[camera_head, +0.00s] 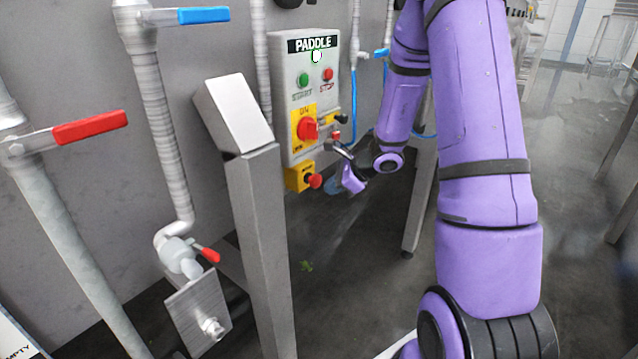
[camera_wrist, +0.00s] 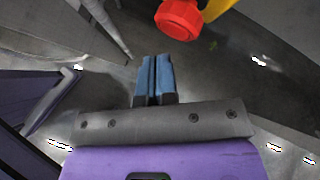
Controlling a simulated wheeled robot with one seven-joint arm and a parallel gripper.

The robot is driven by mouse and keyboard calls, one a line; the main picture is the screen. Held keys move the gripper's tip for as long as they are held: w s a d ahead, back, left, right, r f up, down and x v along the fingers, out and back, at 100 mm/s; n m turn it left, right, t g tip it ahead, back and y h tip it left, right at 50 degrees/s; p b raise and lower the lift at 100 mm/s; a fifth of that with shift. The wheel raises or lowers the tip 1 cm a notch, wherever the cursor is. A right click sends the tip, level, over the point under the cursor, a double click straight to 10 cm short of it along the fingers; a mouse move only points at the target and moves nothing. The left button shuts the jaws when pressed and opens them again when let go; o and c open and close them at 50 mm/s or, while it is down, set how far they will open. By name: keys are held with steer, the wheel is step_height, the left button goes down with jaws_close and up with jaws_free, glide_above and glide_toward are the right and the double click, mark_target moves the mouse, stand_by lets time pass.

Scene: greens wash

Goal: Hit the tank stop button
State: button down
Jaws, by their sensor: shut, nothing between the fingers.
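A grey control panel (camera_head: 282,70) labelled PADDLE is on the wall. It has a small green START button (camera_head: 303,79), a small red STOP button (camera_head: 328,74) and a red rotary switch (camera_head: 307,128) on a yellow plate. Below it is a yellow box (camera_head: 296,177) with a red mushroom button (camera_head: 315,181). This red button (camera_wrist: 178,18) and part of its yellow box (camera_wrist: 217,8) show at the top of the wrist view. No tank label is readable on it. My gripper (camera_wrist: 153,60) is shut and empty, its blue fingers apart from the button. In the head view my gripper (camera_head: 333,188) is just right of the button.
A grey post with a slanted blank top (camera_head: 238,110) stands left of the panel. Pipes with a blue-handled valve (camera_head: 203,15) and red-handled valves (camera_head: 90,127) are further left. A metal leg (camera_head: 418,210) stands right of my gripper. Open floor lies below the panel.

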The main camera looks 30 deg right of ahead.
steer(key=shift+w+a, duration=0.1)
steer(key=shift+w, duration=0.3)
steer(key=shift+w+a, duration=0.2)
steer(key=shift+w, duration=0.2)
stand_by(0.8)
steer(key=shift+s, duration=0.1)
steer(key=shift+s+d, duration=0.25)
steer(key=shift+s, duration=0.45)
steer(key=shift+s, duration=0.1)
steer(key=shift+s+d, duration=0.3)
steer(key=shift+s, duration=0.45)
steer(key=shift+s+d, duration=0.25)
steer(key=shift+s, duration=0.5)
steer(key=shift+s+d, duration=0.3)
steer(key=shift+s, duration=0.45)
